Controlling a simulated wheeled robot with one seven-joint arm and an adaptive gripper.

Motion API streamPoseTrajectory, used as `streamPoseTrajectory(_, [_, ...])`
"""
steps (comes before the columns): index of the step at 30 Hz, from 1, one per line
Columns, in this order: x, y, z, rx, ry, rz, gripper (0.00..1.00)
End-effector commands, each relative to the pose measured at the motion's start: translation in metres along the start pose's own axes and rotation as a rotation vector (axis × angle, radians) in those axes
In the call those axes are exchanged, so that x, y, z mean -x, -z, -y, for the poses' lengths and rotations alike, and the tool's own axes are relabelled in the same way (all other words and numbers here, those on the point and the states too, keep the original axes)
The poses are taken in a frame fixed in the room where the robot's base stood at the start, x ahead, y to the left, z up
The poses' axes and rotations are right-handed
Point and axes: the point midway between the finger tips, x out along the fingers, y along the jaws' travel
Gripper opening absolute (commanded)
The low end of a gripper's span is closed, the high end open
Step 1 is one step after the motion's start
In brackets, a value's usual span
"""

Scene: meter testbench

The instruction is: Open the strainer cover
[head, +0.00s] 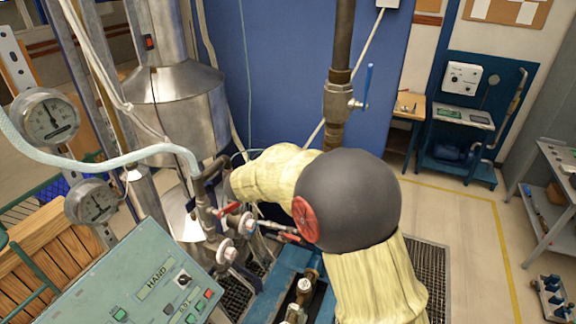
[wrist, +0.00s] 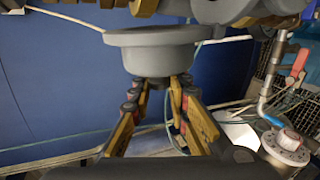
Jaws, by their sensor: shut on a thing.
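In the wrist view my gripper (wrist: 157,92) reaches up from the bottom with two yellow, red and dark fingers. The fingers close together on the narrow stem under a grey, round, flanged piece, which looks like the strainer cover (wrist: 150,50). The cover's wide rim is at the top and its stem points toward my palm. Yellow and grey parts show just above the rim; whether the cover touches them I cannot tell. In the head view my own arm hides the gripper and the cover.
A red handwheel (head: 305,219) shows against my arm in the head view. A control panel (head: 145,285) and gauges (head: 45,117) stand at left, beside a steel vessel (head: 175,105). A vertical pipe with a blue-handled valve (head: 341,98) rises behind.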

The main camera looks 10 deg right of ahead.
Motion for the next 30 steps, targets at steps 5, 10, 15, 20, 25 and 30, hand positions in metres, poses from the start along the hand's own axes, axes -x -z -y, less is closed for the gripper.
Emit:
streamPoseTrajectory(5, [0.0001, 0.0004, 0.0001, 0.000, 0.000, -0.001, 0.00])
streamPoseTrajectory(10, [0.0001, 0.0003, 0.0000, 0.000, 0.000, -0.001, 0.20])
streamPoseTrajectory(15, [0.0001, 0.0002, -0.0001, -0.001, 0.000, -0.001, 0.29])
streamPoseTrajectory(20, [0.0000, 0.0000, 0.0002, -0.001, 0.000, 0.000, 0.34])
streamPoseTrajectory(25, [-0.0001, -0.0002, 0.0003, -0.001, 0.000, 0.000, 0.34])
streamPoseTrajectory(30, [0.0004, -0.0001, 0.0002, -0.001, 0.000, 0.000, 0.34])
